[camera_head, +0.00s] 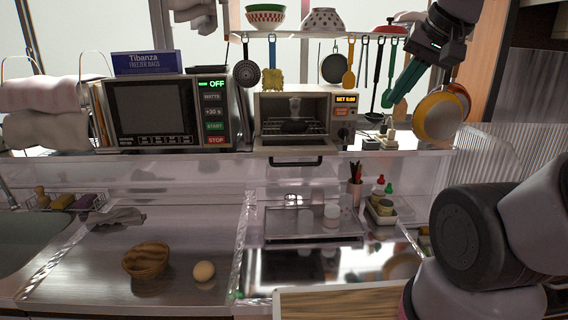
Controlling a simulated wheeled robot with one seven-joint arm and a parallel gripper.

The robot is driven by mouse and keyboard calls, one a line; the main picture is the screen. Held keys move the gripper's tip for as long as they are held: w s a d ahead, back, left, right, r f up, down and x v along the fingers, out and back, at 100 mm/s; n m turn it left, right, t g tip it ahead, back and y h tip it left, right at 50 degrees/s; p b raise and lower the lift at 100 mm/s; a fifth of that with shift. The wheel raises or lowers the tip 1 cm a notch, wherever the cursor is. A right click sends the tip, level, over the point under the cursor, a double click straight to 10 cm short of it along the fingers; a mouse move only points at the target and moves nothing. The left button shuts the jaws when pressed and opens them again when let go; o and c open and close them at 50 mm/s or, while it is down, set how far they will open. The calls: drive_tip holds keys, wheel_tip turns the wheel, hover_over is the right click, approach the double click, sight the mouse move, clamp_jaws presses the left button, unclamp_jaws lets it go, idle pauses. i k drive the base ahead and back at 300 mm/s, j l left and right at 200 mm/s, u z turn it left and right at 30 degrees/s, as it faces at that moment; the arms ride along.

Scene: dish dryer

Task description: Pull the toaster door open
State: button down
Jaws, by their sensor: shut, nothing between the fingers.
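The toaster (344,112) is a small oven on the upper shelf, right of the microwave. Its door (290,143) is folded down in front, and the inside with its rack shows. The dark door handle (295,162) is at the door's near edge, reaching past the shelf front. My gripper (389,103) is at the upper right, with its teal fingers pointing down and left. The fingers look closed together, with nothing seen between them. It is to the right of the toaster, apart from the door and handle.
A microwave (150,110) stands left of the toaster. Small jars (388,140) stand right of the toaster. A wooden bowl (147,260) and an egg (204,271) are on the lower counter.

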sight(271, 147)
drive_tip(key=j+u, duration=0.1)
drive_tip(key=j, duration=2.1)
